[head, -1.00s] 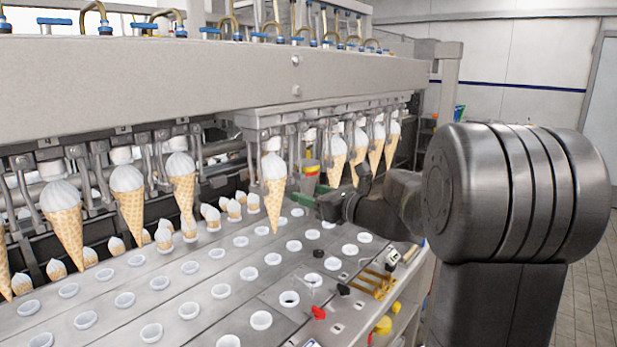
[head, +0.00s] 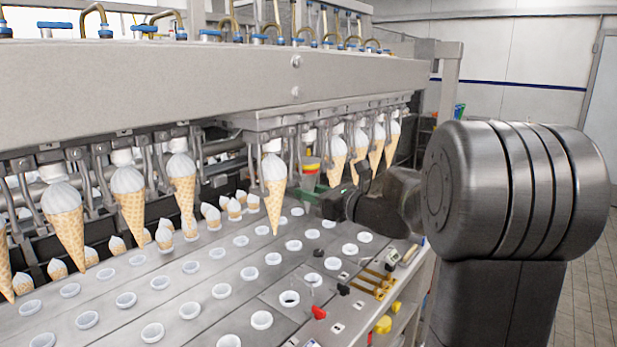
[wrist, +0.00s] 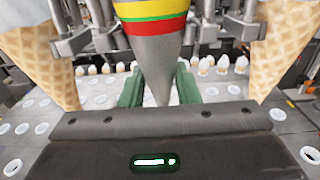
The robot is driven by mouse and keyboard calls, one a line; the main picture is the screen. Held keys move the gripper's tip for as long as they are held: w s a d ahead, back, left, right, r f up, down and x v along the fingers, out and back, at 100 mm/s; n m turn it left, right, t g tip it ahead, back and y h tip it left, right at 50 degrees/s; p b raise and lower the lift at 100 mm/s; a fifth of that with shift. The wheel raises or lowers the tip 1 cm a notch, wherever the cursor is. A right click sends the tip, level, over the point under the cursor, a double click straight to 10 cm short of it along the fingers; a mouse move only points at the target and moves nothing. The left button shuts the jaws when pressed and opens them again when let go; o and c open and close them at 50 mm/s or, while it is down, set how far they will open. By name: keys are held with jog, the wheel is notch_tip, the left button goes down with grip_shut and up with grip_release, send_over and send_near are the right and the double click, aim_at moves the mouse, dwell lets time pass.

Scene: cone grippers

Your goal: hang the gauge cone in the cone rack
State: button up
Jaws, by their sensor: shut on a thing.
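The gauge cone (wrist: 157,50) is grey with green, yellow and red bands. In the head view, the gauge cone (head: 311,166) stands upright in the row of hanging ice cream cones, in the gap between two of them. My gripper (wrist: 158,95) has green fingers, which are shut around the lower, narrow part of the cone. In the head view my gripper (head: 308,187) is partly hidden by my dark wrist. The cone rack (head: 285,116) is the metal holder row above. Whether the cone's top touches its holder cannot be told.
Waffle cones hang close on both sides, one at left (head: 274,185) and one at right (head: 338,158). Below lies a metal plate (head: 215,270) with many white-rimmed holes. Small cones stand in the back holes. A red knob (head: 319,312) sits near the front edge.

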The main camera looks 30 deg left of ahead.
jog(key=shift+d+r, duration=0.1)
dwell(0.3)
jog(key=shift+s+d, duration=0.2)
jog(key=shift+d, duration=1.9)
jog(key=shift+s+d, duration=0.15)
jog(key=shift+d, duration=1.9)
